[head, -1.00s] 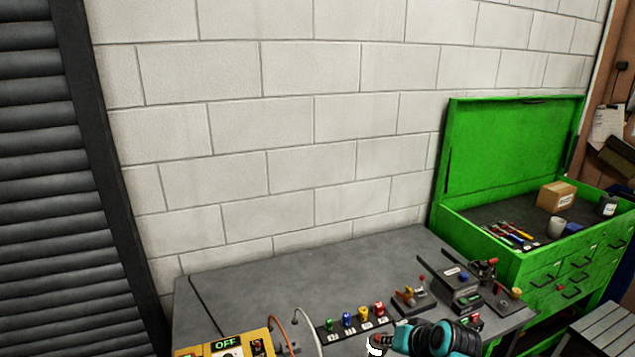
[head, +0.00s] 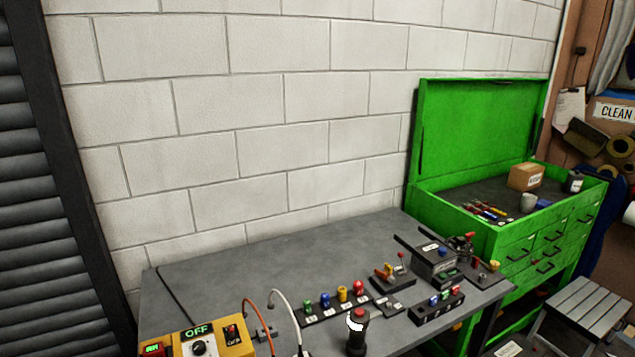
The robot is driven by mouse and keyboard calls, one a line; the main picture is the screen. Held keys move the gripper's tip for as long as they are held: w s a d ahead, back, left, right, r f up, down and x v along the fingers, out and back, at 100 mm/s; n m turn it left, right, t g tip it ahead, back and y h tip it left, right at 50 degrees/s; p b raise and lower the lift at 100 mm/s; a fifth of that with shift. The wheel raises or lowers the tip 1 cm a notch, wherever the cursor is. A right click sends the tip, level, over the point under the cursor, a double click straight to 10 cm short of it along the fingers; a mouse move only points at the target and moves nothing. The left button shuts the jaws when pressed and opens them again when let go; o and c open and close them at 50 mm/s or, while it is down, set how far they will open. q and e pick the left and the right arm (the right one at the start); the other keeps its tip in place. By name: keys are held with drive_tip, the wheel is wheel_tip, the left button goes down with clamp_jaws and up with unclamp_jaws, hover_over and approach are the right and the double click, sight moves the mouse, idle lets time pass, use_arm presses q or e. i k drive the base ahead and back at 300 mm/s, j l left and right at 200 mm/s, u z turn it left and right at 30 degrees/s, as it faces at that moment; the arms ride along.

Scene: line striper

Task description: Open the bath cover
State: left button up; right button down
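A dark box (head: 433,262) with a light label on its top stands at the back right of the grey workbench (head: 260,262). It may be the bath; its top looks closed, but I cannot tell for sure which part is the cover. A small red-topped part stands on or behind it. A black upright cylinder (head: 357,342) with a red top and a white curved mark stands at the front of the bench, cut by the bottom edge. Neither of my grippers shows in the head view.
A yellow control box (head: 212,342) reading OFF, with orange and white cables, sits front left. A rack of coloured pieces (head: 333,306) and a lever fixture (head: 393,278) sit mid-bench. A green tool chest (head: 480,140) stands open at right, a stool (head: 585,305) before it.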

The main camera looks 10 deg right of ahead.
sight(438, 253)
drive_tip(key=z, duration=1.3)
drive_tip(key=i+j+z, duration=0.2)
drive_tip(key=i+z, duration=0.15)
drive_tip(key=i, duration=0.15)
